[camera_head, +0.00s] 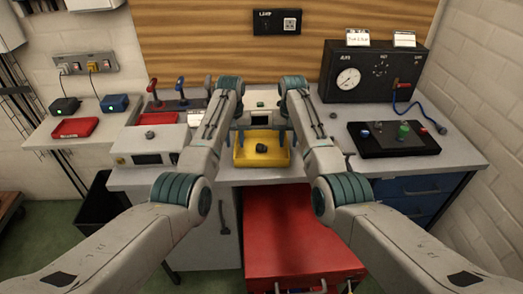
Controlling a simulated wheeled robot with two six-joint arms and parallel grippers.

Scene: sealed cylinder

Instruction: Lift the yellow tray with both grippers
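The yellow tray (244,161) is at the front middle of the bench, with a small dark object (261,148) inside it. My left gripper (238,132) is at the tray's left side and my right gripper (289,132) is at its right side, both near its back part. The fingers are small and partly hidden by my own arms, so I cannot tell whether they are open or shut, or whether they touch the tray. I also cannot tell whether the tray rests on the bench or is slightly above it.
A black gauge box (371,73) stands at the back right, with a black board (394,140) with knobs before it. A white device (150,147) is left of the tray. A red drawer cabinet (300,238) is below the bench. Red trays (75,128) lie further left.

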